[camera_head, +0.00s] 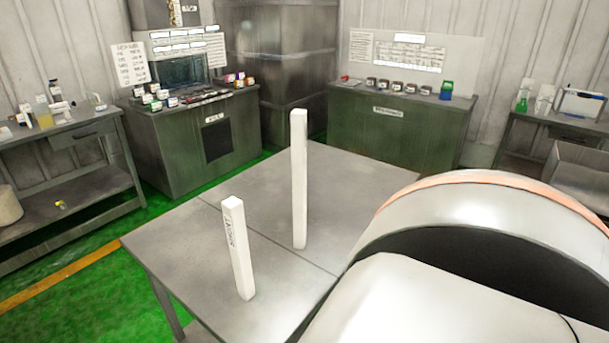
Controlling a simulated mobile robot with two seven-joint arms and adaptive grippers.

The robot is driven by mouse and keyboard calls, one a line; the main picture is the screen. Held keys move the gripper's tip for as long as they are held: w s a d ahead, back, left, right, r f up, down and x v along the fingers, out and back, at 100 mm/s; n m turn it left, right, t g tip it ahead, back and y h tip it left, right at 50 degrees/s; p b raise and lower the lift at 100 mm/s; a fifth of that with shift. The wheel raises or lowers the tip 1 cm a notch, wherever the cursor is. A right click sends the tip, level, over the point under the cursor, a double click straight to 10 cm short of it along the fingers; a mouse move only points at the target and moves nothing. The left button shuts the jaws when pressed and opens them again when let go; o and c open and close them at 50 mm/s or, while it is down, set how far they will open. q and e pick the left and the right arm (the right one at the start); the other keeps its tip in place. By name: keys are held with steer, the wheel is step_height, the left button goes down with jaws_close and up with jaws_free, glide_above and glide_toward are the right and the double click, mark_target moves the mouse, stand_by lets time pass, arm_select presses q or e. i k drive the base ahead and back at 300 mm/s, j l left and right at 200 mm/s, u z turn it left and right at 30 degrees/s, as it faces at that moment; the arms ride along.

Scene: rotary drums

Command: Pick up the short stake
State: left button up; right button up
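Two white square stakes stand upright on a grey metal table. The short stake (239,250) is at the front left of the table and has dark lettering near its top. The tall stake (299,180) stands behind it and to the right, clear of it. Neither of my grippers shows in the head view. A large white, rounded part with an orange band covers the lower right of the picture and hides that side of the table.
The grey table (345,180) has bare surface around both stakes. Behind it stand green cabinets (400,130) with small jars on top. A side bench (90,185) with bottles is at the left. The green floor is open at the left.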

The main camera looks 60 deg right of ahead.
mark_target(233, 215)
steer(key=z, duration=1.35)
steer(key=i+l+u, duration=0.1)
steer(key=l+u, duration=0.15)
steer(key=l, duration=0.2)
